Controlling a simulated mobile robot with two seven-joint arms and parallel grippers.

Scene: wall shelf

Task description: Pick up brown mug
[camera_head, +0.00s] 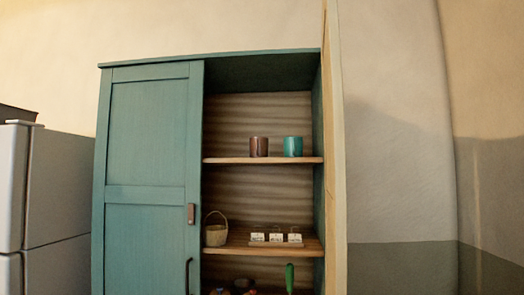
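The brown mug (259,147) stands upright on the upper wooden shelf (225,160) of a teal cabinet. A teal mug (293,146) stands just to its right, with a small gap between them. No handle can be made out on the brown mug. Neither of my grippers shows in the head view.
The cabinet's left door (150,150) is shut beside the open shelves. The middle shelf holds a wicker basket (216,234) and several small white labelled items (276,238). Small objects sit lower down. A wooden post (334,150) borders the right; a grey fridge (40,185) stands left.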

